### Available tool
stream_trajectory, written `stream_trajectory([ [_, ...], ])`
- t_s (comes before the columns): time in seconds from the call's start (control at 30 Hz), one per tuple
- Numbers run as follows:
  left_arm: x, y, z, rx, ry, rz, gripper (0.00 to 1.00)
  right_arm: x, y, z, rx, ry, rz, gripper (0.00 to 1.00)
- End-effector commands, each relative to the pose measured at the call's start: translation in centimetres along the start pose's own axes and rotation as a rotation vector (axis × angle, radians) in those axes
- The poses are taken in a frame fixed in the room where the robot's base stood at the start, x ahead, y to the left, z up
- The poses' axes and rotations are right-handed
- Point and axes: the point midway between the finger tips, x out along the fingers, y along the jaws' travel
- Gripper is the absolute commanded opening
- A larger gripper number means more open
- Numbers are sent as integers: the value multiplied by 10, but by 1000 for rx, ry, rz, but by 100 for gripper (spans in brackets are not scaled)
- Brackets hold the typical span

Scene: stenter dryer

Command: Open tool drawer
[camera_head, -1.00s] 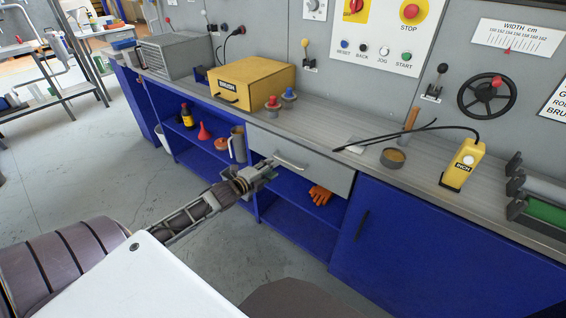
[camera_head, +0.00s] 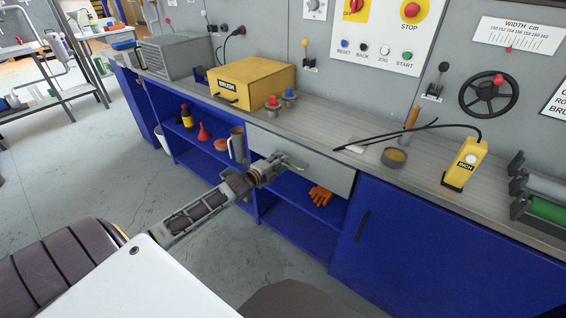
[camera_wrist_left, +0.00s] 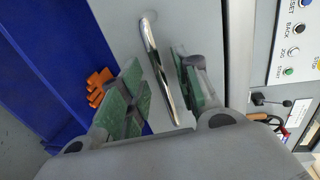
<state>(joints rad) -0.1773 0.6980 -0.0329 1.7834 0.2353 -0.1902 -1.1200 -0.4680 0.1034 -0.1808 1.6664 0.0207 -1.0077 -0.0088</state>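The tool drawer (camera_head: 318,170) is a grey front under the worktop and looks closed. Its metal bar handle (camera_head: 290,164) is partly covered by my left gripper (camera_head: 279,161) in the head view. In the left wrist view the drawer front (camera_wrist_left: 185,18) fills the middle, and the shiny handle (camera_wrist_left: 158,70) lies between the two green-padded fingers of the open left gripper (camera_wrist_left: 162,92). A gap shows between the handle and the finger pads, so the fingers are around it and not closed on it. My right gripper is not in view.
Orange gloves (camera_head: 320,195) lie on the blue shelf below the drawer. A blue cabinet door (camera_head: 420,240) is to the right. The worktop above holds a yellow BRUSH box (camera_head: 252,82), a round tin (camera_head: 394,158) and a yellow pendant (camera_head: 463,165). The floor in front is clear.

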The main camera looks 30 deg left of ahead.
Motion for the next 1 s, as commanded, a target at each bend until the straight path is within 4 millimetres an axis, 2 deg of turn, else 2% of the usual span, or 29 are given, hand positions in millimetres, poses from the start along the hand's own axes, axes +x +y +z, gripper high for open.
stream_trajectory([
  [0.33, 19, 0, 0, 1, 0, -1, 32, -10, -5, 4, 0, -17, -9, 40],
  [0.8, 23, 0, 0, 1, 0, 0, 32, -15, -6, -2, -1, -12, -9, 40],
  [0.83, 23, 0, 0, 1, 0, 0, 31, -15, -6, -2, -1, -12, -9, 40],
  [1.0, 23, 0, 0, 1, 0, 0, 9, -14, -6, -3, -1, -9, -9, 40],
])
